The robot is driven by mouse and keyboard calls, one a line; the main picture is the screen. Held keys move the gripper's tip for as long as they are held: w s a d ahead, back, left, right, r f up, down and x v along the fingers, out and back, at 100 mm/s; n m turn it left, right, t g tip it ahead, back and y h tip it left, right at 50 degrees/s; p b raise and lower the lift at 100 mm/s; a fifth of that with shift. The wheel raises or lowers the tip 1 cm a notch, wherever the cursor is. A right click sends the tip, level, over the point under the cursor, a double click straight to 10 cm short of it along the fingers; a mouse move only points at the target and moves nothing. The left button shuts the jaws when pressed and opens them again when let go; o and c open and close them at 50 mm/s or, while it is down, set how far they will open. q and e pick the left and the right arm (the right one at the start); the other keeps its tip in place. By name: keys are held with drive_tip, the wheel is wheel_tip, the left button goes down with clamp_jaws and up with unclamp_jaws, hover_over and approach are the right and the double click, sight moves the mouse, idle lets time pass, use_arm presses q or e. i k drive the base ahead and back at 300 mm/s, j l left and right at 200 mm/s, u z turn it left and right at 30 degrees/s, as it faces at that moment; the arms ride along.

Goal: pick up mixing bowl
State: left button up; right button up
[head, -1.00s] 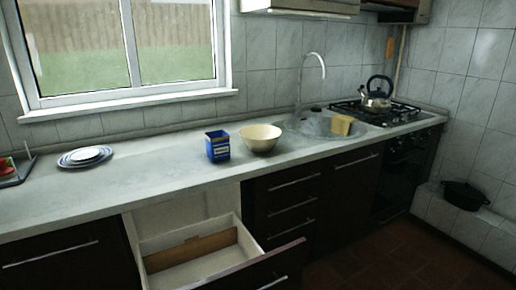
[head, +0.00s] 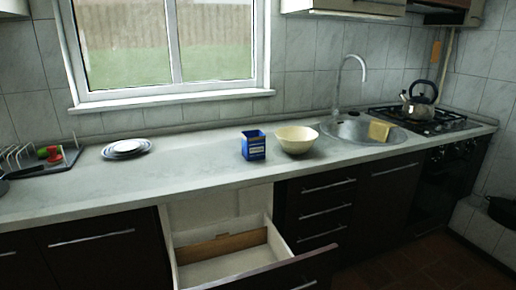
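The mixing bowl (head: 297,139) is cream-coloured and stands upright on the grey countertop (head: 210,165), just left of the sink. A blue box-shaped container (head: 253,145) stands close to its left. Neither of my grippers shows in the head view, so nothing is seen touching the bowl.
The sink (head: 362,132) holds a yellow sponge-like block (head: 380,130). A kettle (head: 420,101) stands on the stove. White plates (head: 126,148) and a dish rack (head: 38,158) are to the left.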

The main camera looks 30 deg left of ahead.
sight(296, 142)
drive_tip(key=z, duration=0.15)
drive_tip(key=i+z, duration=0.4)
drive_tip(key=i, duration=1.3)
drive_tip(key=i+l+u, duration=0.15)
drive_tip(key=i, duration=0.35)
drive_tip(key=i+l+u, duration=0.15)
drive_tip(key=i, duration=0.35)
